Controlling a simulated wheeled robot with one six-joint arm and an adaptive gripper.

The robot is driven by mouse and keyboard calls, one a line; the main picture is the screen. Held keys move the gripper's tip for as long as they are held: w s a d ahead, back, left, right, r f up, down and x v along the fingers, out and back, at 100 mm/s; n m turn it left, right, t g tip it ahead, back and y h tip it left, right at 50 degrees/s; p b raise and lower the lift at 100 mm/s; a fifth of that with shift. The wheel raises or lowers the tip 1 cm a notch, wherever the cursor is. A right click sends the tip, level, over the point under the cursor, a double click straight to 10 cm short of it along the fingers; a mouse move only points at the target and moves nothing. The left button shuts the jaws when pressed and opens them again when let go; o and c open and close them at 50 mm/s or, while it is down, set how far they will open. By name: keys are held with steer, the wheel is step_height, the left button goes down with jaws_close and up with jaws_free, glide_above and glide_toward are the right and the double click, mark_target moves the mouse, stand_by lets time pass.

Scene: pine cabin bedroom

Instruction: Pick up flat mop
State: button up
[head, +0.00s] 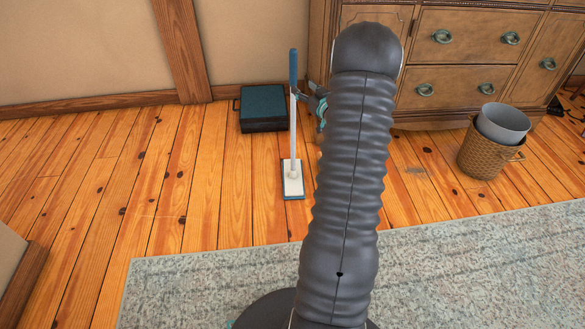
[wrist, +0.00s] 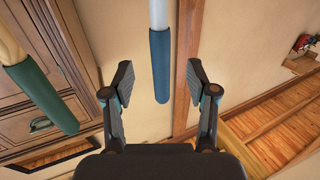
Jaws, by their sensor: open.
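The flat mop stands upright on the plank floor, with a blue grip and white pole (head: 293,110) above a flat white head with blue edges (head: 292,180). My gripper (head: 311,96) is just right of the upper pole in the head view, partly hidden by my arm. In the wrist view my gripper (wrist: 159,72) is open, and the mop's blue grip (wrist: 160,75) shows between the two fingers, touching neither. I cannot tell how deep the grip sits between them.
A dark teal case (head: 262,108) is on the floor behind the mop. A wooden dresser (head: 455,60) and wicker basket (head: 488,152) holding a grey bin stand right. A green-gripped wooden handle (wrist: 42,98) is left in the wrist view. A grey rug (head: 200,285) lies in front.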

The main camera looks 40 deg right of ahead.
mark_target(295, 79)
steer(key=shift+w+d+r, duration=0.1)
steer(key=shift+w+d, duration=0.05)
steer(key=shift+w, duration=1.15)
steer(key=shift+w+d+r, duration=0.1)
steer(key=shift+w+d, duration=0.1)
steer(key=shift+w, duration=1.05)
steer(key=shift+w+d, duration=0.15)
steer(key=shift+w, duration=1.15)
steer(key=shift+c, duration=0.3)
jaws_close()
